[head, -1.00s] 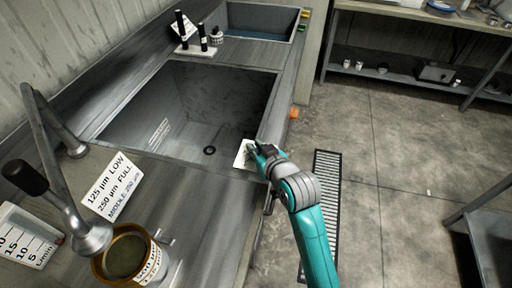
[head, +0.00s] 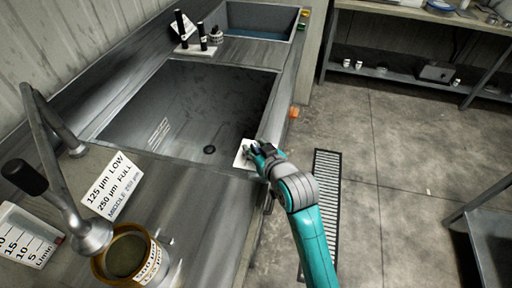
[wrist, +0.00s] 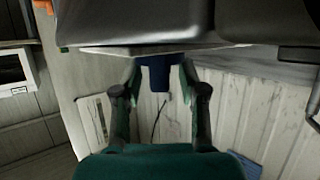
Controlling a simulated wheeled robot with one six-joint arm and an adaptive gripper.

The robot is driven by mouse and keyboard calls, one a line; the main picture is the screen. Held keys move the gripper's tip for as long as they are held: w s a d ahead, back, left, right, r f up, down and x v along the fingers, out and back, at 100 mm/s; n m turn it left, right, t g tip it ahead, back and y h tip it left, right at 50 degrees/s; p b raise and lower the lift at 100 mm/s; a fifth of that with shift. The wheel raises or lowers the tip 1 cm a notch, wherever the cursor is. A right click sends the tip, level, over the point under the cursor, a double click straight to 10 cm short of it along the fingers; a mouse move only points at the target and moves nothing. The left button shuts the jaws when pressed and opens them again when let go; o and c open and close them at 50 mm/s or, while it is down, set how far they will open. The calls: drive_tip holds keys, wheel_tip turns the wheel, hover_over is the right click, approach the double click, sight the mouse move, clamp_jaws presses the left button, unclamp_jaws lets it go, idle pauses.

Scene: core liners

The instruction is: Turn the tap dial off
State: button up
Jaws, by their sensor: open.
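A dark blue knob-like part (wrist: 159,76) shows in the wrist view, below a pale ledge; it looks like the tap dial, but I see no markings on it. My gripper (wrist: 162,88) is open, with one finger on each side of the blue part. I cannot tell whether either finger touches it. In the head view my gripper (head: 256,150) is at the sink's front right corner, beside a white card (head: 242,154). The head view does not show the dial clearly, as my gripper covers that spot.
The sink basin (head: 190,112) lies left of my gripper. A metal tap (head: 48,140), a sieve (head: 126,256) and a label card (head: 112,186) are on the near left counter. The floor on the right is mostly clear.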

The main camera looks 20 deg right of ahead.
drive_tip(key=shift+v, duration=3.75)
